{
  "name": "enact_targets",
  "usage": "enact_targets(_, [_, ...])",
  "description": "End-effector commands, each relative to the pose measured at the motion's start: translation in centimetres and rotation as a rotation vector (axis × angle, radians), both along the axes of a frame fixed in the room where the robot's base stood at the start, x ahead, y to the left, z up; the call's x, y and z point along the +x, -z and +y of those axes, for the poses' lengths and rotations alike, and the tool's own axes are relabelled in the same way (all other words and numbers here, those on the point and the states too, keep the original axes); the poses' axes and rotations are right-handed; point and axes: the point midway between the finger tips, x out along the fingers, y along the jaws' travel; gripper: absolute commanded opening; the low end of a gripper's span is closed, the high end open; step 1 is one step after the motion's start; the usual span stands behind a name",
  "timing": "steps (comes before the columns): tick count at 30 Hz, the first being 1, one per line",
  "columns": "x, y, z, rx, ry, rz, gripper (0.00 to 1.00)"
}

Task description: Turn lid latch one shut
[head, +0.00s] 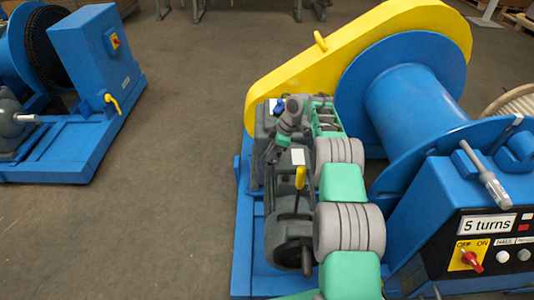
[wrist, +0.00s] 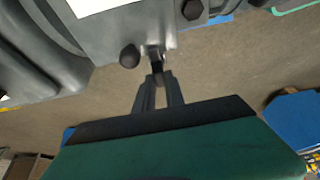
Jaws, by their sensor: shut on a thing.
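My gripper (wrist: 158,84) shows in the wrist view with its two narrow fingers closed on a small dark tab. This tab, which looks like lid latch one (wrist: 156,63), sits at a shiny metal bracket on the edge of a grey housing (wrist: 115,30). A dark rounded knob (wrist: 130,56) is just left of the tab. In the head view my arm reaches over the grey gear unit (head: 290,225) beside the yellow chain cover (head: 350,50). The fingertips and the latch cannot be made out there.
A blue winch drum (head: 410,100) stands right of my arm. A blue control box (head: 440,210) with a "5 turns" label and red switch is at the lower right. A yellow-tipped lever (head: 300,178) rises from the gear unit. Open floor (head: 180,160) lies left.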

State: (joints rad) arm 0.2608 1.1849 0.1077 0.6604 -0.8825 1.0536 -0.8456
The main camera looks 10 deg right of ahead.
Motion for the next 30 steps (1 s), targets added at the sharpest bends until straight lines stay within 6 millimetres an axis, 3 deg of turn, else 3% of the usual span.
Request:
enact_targets(5, [0.3, -0.3, -0.5, -0.004, 0.011, -0.008, 0.00])
enact_targets(6, [0.3, -0.3, -0.5, -0.004, 0.011, -0.008, 0.18])
enact_targets(8, [0.3, -0.3, -0.4, -0.004, 0.010, -0.007, 0.23])
enact_targets(18, [0.2, -0.5, 0.1, -0.002, 0.000, -0.004, 0.24])
enact_targets(30, [-0.1, -7.2, -2.5, -0.003, 0.001, -0.004, 0.24])
